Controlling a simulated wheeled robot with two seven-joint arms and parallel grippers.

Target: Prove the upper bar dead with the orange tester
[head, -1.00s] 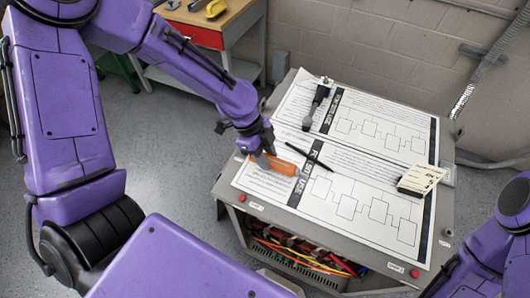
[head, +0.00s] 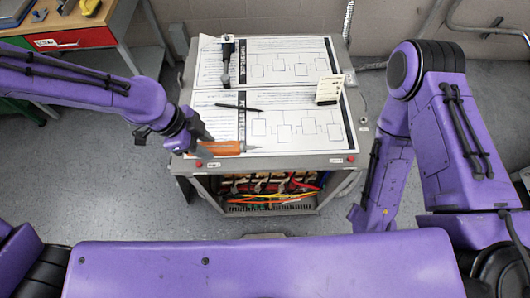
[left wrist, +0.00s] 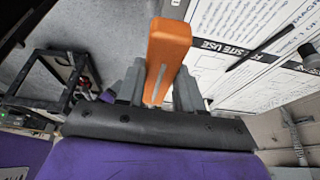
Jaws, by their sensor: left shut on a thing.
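My left gripper (head: 201,141) is shut on the orange tester (head: 222,148). The tester lies roughly level across the front left part of the cabinet top in the head view, its tip pointing right. I cannot tell whether it touches the top. The left wrist view shows the tester's orange body (left wrist: 167,48) between the two grey fingers (left wrist: 160,85). The cabinet's front is open below the top, with red parts and coloured cables (head: 270,187) inside. I cannot make out the upper bar among them. My right arm hangs at the right; its gripper is hidden.
Printed sheets (head: 290,130) cover the cabinet top (head: 290,162). A black pen (head: 238,108), a dark handled tool (head: 227,62) and a cream tag block (head: 329,90) lie on them. A workbench (head: 90,35) stands back left. Floor before the cabinet is clear.

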